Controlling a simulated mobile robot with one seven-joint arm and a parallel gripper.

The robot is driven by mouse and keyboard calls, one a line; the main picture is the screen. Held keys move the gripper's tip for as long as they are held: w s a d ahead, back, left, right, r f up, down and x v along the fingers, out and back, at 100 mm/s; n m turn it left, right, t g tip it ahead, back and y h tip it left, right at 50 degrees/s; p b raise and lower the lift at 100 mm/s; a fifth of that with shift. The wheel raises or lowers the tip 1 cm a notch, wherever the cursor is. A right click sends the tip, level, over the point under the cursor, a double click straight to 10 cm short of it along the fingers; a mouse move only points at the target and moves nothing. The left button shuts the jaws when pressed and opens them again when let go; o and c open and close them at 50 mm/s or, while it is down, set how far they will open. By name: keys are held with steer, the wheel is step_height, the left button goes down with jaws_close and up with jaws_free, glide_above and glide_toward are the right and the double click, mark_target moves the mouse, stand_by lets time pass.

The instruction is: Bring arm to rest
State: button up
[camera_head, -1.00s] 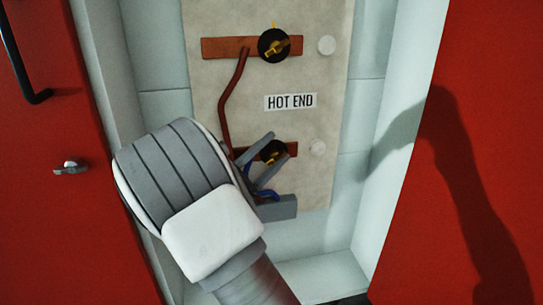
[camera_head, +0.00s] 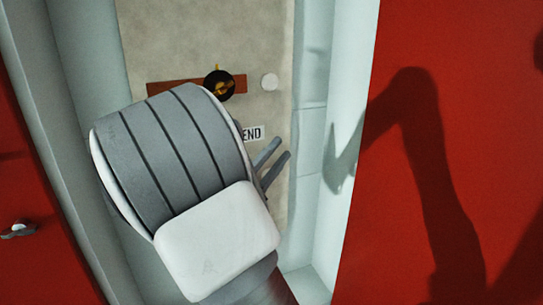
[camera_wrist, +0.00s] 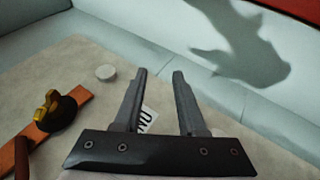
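My gripper (camera_head: 275,163) is in front of the beige panel (camera_head: 165,40), to the right of my wrist in the head view. In the wrist view my gripper (camera_wrist: 158,76) shows two grey fingers standing apart with nothing between them. It is open and empty, apart from the panel. My arm hides the lower part of the panel and much of the HOT END label (camera_head: 252,133), of which only the end of the lettering shows.
A black knob with a brass pointer (camera_head: 219,85) sits on a copper bar (camera_head: 172,87), with a white round button (camera_head: 269,82) to its right. Pale cabinet walls (camera_head: 342,95) and a red door (camera_head: 480,90) stand at the right. A red panel with a latch (camera_head: 18,229) is at the left.

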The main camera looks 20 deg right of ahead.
steer(key=s+d+f+m+g+y, duration=0.3)
steer(key=s+d+g, duration=0.1)
steer(key=s+g, duration=0.15)
steer(key=s+d+f+m+g+y, duration=0.2)
steer(key=s+d+m+g+y, duration=0.1)
steer(key=s+d+g, duration=0.3)
steer(key=s+a+f+m+t+y, duration=0.1)
steer(key=s+a+f+y, duration=0.5)
steer(key=s+a+y, duration=0.3)
steer(key=s+a+r+t+y, duration=0.1)
steer(key=a+r+t+y, duration=0.45)
steer(key=a, duration=0.45)
step_height(320, 180, up, 19)
steer(key=p, duration=2)
steer(key=shift+s+m+y+p, duration=0.2)
steer(key=shift+m+y+p, duration=0.1)
steer(key=shift+m+y, duration=0.1)
steer(key=shift+a, duration=0.1)
